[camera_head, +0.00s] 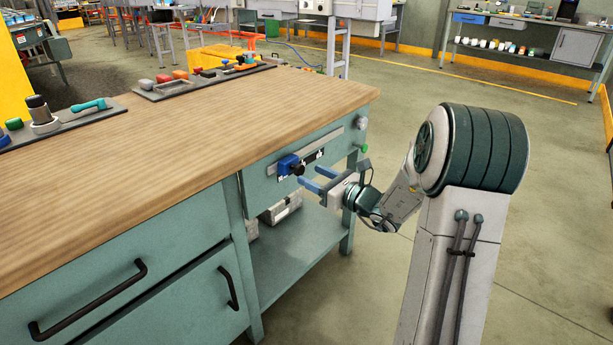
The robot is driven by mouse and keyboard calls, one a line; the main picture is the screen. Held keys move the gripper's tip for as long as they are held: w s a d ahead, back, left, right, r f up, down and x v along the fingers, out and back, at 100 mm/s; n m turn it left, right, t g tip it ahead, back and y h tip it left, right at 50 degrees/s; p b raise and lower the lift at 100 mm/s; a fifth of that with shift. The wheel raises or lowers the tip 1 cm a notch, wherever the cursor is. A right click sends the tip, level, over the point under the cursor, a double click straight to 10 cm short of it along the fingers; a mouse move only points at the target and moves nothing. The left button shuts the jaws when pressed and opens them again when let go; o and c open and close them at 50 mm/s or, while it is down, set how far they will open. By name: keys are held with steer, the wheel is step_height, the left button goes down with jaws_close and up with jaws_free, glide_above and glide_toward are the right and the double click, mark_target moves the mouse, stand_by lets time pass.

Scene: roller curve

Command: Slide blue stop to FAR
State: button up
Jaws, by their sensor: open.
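The blue stop (287,165) sits on a grey rail (312,150) on the front panel of the workbench, near its right end. It has a dark knob (297,169) on its front. Dark label plates show along the rail; their lettering is too small to read. My gripper (314,180) is in front of the panel, just right of and a little below the stop. Its two blue fingers are apart and point left toward the panel. No object shows between them. I cannot tell whether a finger touches the knob.
The workbench has a wooden top (190,120). A green button (364,148) and a grey knob (361,122) are on its panel right of the rail. A grey box (282,207) stands on the lower shelf. The floor (545,215) to the right is clear.

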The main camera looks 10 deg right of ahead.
mark_target(301, 170)
steer(key=shift+x, duration=1.6)
